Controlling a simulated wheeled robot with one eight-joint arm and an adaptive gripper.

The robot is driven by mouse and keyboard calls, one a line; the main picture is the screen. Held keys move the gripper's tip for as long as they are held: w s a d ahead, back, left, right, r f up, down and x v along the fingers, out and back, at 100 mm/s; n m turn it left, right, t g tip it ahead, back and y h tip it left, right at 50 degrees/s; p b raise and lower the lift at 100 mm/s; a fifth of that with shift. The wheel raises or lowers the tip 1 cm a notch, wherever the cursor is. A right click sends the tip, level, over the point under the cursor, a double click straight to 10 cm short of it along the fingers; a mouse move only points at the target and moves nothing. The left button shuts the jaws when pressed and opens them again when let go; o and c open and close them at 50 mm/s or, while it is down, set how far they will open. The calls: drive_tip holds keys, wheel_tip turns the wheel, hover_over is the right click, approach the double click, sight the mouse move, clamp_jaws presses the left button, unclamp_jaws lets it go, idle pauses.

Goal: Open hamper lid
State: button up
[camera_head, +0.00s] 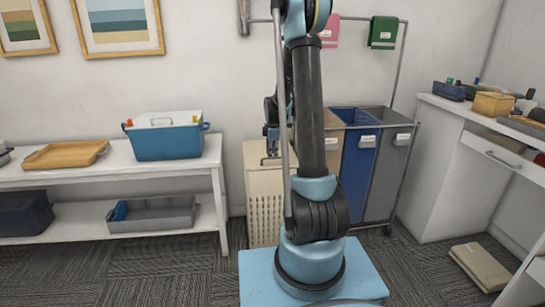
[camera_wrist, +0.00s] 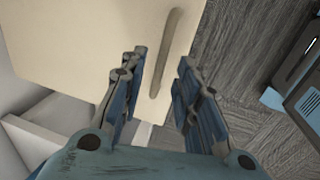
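The cream hamper (camera_head: 265,215) stands on the carpet against the wall, with slotted sides. Its flat lid (camera_head: 254,149) looks closed, and my arm hides its right part. In the wrist view the lid (camera_wrist: 90,35) fills the upper left, with a long raised handle (camera_wrist: 172,45) near its right edge. My gripper (camera_head: 271,145) is over the lid, pointing down. In the wrist view my gripper (camera_wrist: 163,60) is open, with its two fingers apart on either side of the handle's line. I cannot tell whether they touch it.
A white shelf bench (camera_head: 110,172) stands left of the hamper, carrying a blue cooler (camera_head: 167,142) and a wooden tray (camera_head: 66,155). A laundry sorter with a blue bag (camera_head: 359,165) stands close on the right. A folded tan cloth (camera_head: 480,267) lies on the floor at right.

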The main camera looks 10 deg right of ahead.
drive_tip(key=shift+w+f, duration=0.15)
drive_tip(key=shift+f, duration=0.7)
drive_tip(key=shift+c, duration=0.6)
